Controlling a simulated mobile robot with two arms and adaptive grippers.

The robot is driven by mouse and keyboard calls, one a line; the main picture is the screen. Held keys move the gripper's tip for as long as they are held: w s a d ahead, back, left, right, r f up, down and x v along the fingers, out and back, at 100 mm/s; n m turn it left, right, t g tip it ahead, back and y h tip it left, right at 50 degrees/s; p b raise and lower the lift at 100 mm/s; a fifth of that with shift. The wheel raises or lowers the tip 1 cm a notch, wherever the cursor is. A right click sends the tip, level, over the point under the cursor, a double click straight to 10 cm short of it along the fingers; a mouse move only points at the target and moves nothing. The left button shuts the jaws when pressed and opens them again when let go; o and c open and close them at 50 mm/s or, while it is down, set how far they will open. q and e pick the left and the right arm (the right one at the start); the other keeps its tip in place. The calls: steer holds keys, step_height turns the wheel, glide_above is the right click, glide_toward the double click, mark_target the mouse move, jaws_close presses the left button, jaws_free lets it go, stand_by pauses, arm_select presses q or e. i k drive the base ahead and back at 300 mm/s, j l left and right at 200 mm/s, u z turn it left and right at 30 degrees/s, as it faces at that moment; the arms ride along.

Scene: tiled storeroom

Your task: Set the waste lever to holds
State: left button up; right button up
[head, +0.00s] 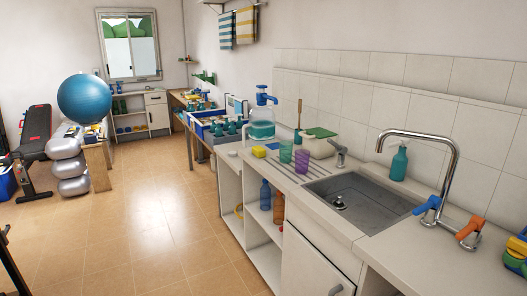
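The grey sink (372,222) is set into the white counter on the right. A round metal waste fitting (340,202) sits on its floor; the basin looks empty of water. A small metal lever fitting (340,154) stands on the counter at the sink's far left corner; it may be the waste lever, and its setting is too small to tell. A tall curved tap (447,150) stands at the right, with a blue handle (428,206) and an orange handle (469,228) near its base. No labels are readable. Neither of my grippers is in view.
Green and purple cups (301,161) stand on the drainer left of the sink. A teal soap bottle (399,163) stands behind the basin. A water dispenser (262,117) is farther back. The cabinet front (312,265) lies below the sink. The tiled floor (165,240) at left is clear.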

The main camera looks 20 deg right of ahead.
mark_target(341, 149)
steer(key=i+z, duration=0.2)
steer(key=i, duration=0.3)
steer(key=i+j+z, duration=0.15)
steer(key=i, duration=0.35)
steer(key=i+j+z, duration=0.2)
steer(key=i, duration=0.25)
steer(key=i+l, duration=0.05)
steer(key=l, duration=0.05)
